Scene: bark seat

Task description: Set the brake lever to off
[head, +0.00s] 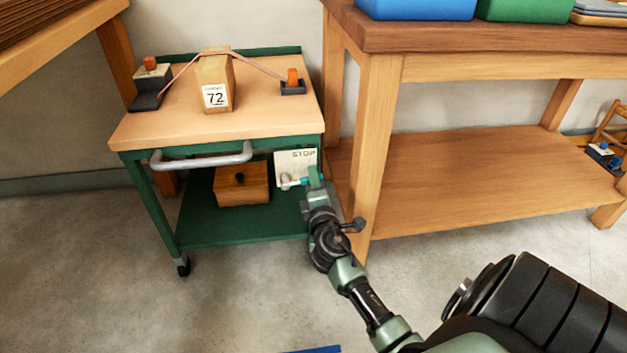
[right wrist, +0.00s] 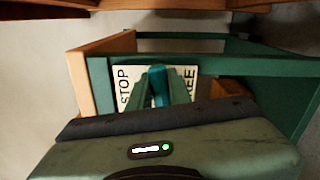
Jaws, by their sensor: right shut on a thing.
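The brake plate (head: 290,162) is a pale panel on the right side of the green cart, with STOP lettered near its top. In the right wrist view the plate (right wrist: 124,88) shows STOP on the left and a partly covered word ending in "REE" on the right. The brake lever (head: 297,182) has a pale pivot and a teal handle. The handle (right wrist: 157,88) stands between the two labels in the wrist view. My right gripper (head: 313,178) is shut on the handle, its fingers hiding part of the plate. My left gripper is not in view.
The cart (head: 140,135) carries a block marked 72 and a strap on top. A wooden box (head: 241,184) sits on its lower shelf. A wooden workbench (head: 380,130) stands close at the right, its leg near my right arm. Floor (head: 90,280) is clear at the front left.

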